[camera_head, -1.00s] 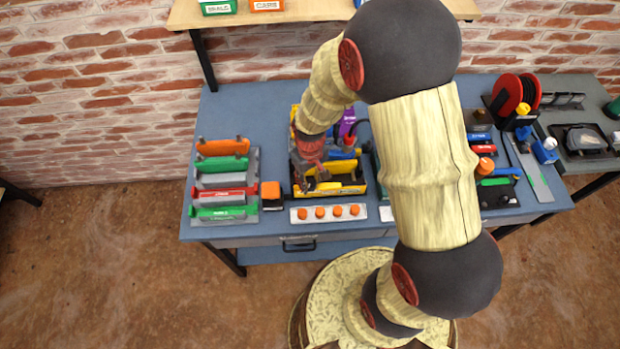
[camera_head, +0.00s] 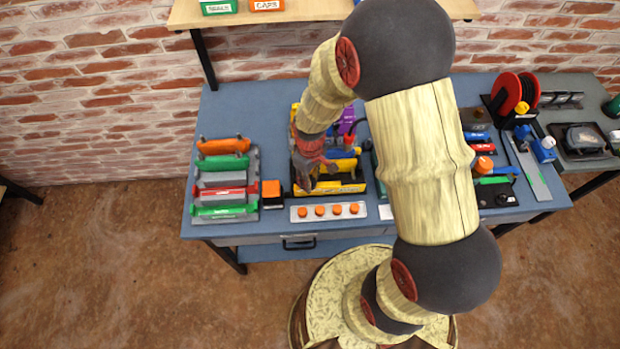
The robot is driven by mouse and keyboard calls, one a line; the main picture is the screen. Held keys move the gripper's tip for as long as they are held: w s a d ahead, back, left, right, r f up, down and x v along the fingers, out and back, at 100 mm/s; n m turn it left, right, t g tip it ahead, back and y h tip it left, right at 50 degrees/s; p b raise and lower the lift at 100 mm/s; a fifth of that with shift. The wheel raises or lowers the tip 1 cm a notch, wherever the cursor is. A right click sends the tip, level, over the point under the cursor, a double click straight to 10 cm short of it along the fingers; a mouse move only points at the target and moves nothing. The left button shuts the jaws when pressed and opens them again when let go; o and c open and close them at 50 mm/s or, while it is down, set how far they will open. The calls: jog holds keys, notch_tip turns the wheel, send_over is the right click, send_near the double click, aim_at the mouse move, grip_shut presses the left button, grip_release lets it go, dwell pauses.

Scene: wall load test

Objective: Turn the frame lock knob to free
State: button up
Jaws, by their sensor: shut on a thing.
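A black and yellow frame (camera_head: 349,187) stands on the blue workbench, left of my arm's large pale link. My gripper (camera_head: 305,184) points down at the left part of this frame, with its fingers close together. It is shut on a small part there, which fits the frame lock knob. The fingers hide the knob, so its shape and the way it points cannot be made out.
A grey rack (camera_head: 256,180) with orange, green, grey and red bars stands left. An orange and black block (camera_head: 271,194) sits close left of the frame. A plate with orange knobs (camera_head: 336,210) lies in front. Tools and a red reel (camera_head: 508,92) are right.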

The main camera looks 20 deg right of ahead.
jog(key=o, duration=1.1)
jog(key=shift+o, duration=0.3)
notch_tip(320, 180, up, 12)
dwell(0.3)
